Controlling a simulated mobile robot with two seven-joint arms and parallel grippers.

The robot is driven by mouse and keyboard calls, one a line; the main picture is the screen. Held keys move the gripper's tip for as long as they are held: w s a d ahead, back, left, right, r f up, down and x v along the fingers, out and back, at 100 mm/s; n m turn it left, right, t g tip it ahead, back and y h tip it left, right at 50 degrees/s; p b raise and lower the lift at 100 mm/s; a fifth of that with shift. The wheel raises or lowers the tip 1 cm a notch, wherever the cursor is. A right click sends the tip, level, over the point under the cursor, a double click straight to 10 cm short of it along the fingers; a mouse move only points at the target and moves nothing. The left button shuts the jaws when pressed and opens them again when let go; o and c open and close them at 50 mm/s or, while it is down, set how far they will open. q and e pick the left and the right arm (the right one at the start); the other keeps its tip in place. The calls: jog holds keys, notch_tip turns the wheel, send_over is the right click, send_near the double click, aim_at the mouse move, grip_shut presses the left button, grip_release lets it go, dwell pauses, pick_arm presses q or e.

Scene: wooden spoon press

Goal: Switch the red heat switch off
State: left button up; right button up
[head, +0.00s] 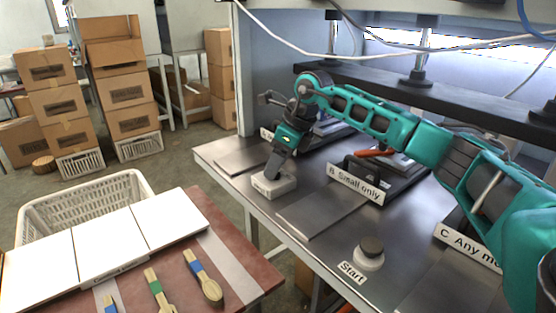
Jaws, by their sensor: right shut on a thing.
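My right gripper (274,171) reaches down from the teal right arm onto a pale grey switch box (282,188) at the front left edge of the steel press table. The box has a small label on its front, too small to read for sure. The gripper is shut on the top part of this switch, and its fingers hide that part. No red shows on the switch from here, so its position cannot be told. My left gripper is not in view.
A dark Start button (371,247) stands near the table's front edge. The "B Small only" sign (355,185) stands before a press station with an orange-red part.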

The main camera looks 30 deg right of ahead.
jog(key=o, duration=1.1)
jog(key=shift+c, duration=0.2)
jog(key=p+v, duration=0.1)
jog(key=v, duration=1.2)
jog(key=shift+p, duration=0.3)
jog(key=shift+s+a+f, duration=0.1)
